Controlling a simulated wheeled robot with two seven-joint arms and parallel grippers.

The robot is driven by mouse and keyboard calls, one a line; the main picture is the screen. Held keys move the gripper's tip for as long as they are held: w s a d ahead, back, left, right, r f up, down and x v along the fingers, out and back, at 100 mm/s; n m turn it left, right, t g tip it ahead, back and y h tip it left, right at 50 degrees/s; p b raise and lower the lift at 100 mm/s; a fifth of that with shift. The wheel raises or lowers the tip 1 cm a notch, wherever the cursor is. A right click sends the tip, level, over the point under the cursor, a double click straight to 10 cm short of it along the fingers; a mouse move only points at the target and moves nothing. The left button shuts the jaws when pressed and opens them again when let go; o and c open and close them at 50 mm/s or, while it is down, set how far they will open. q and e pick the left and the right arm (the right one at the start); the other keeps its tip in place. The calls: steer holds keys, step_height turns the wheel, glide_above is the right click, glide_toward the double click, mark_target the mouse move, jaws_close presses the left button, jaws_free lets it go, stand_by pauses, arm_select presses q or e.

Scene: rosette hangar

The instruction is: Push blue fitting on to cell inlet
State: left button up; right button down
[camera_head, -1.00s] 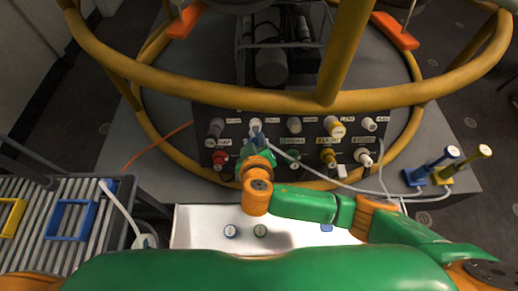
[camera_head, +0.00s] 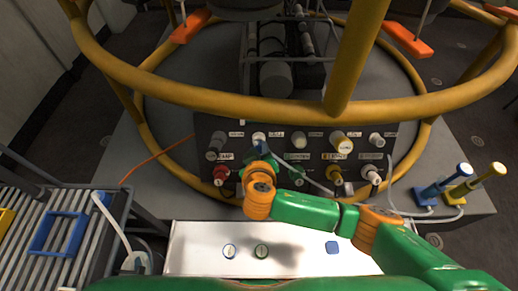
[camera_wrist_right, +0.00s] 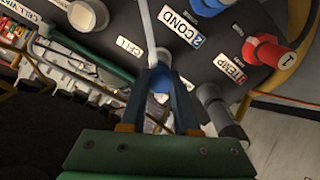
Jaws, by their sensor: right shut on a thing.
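The dark panel (camera_head: 232,168) carries two rows of labelled ports. My right gripper (camera_head: 258,151) is at its upper row, shut on the blue fitting (camera_head: 259,144). The right wrist view shows the blue fitting (camera_wrist_right: 161,84) between the two fingers (camera_wrist_right: 160,95), in line with a pale port (camera_wrist_right: 160,56) beside the label CELL (camera_wrist_right: 128,46). The fitting's front end is up against or very close to that port; I cannot tell how far it sits on it. A pale hose runs up past the fitting. My left gripper is out of view.
A yellow tube frame (camera_head: 220,98) crosses above the panel. A white tray (camera_head: 195,235) with small rings lies below. A blue and a yellow handled fitting (camera_head: 440,182) stand at the right. A slatted rack (camera_head: 95,245) is at the left.

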steer(key=shift+p, duration=0.45)
stand_by(0.8)
stand_by(0.3)
steer(key=shift+w+f, duration=0.15)
steer(key=shift+w, duration=0.1)
stand_by(0.4)
steer(key=c, duration=0.6)
jaws_free()
steer(key=shift+o, duration=0.2)
